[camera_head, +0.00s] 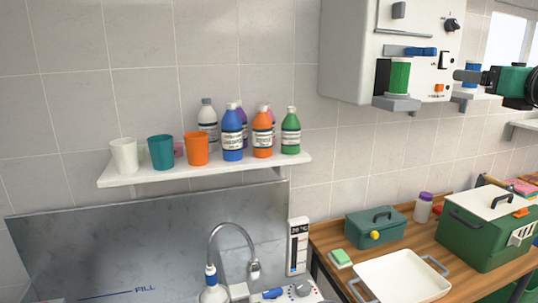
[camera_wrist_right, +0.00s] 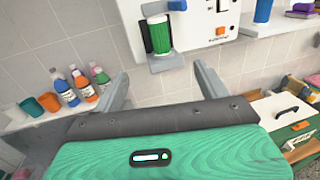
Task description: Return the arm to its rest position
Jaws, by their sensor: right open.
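My right gripper (camera_head: 468,77) shows at the upper right of the head view, with its green and black arm coming in from the right edge. It is in front of the right side of the white wall unit. In the right wrist view the two grey fingers of my right gripper (camera_wrist_right: 163,82) are spread wide with nothing between them. A green ribbed cup (camera_head: 399,76) sits on the grey ledge of the wall unit (camera_head: 345,50); it also shows beyond the fingers in the wrist view (camera_wrist_right: 160,36). My left gripper is not in view.
A shelf (camera_head: 125,179) at left holds cups and several bottles. Below are a sink tap (camera_head: 233,232), a white tray (camera_head: 400,281), a teal box (camera_head: 375,227) and a large green box (camera_head: 480,245) on a wooden counter. A blue cup (camera_wrist_right: 263,11) stands right of the unit.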

